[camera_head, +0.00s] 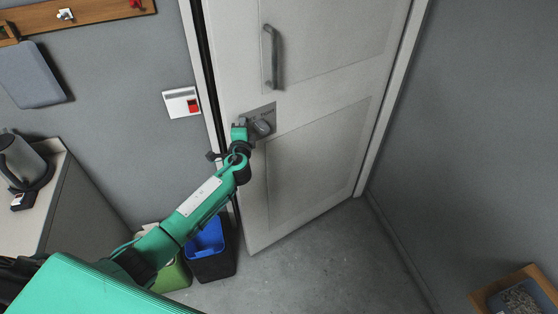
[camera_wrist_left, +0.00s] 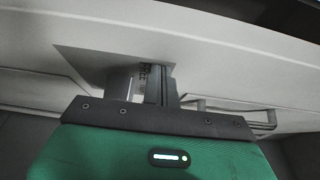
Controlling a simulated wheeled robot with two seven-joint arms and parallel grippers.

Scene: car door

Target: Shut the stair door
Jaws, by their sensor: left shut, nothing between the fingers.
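The white stair door (camera_head: 315,110) stands in its frame in the head view, with a dark gap along its left edge, so it is slightly ajar. My left gripper (camera_head: 246,127) is shut and empty at the door's left side, beside the knob plate. In the left wrist view the shut fingers (camera_wrist_left: 160,85) are close to the door's pale face (camera_wrist_left: 60,90); whether they touch it I cannot tell. My right gripper is not in view.
A red-and-white wall switch (camera_head: 182,103) is left of the door. A dark bin with a blue liner (camera_head: 208,245) and a green bin (camera_head: 172,275) stand below my left arm. The floor (camera_head: 330,260) before the door is clear.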

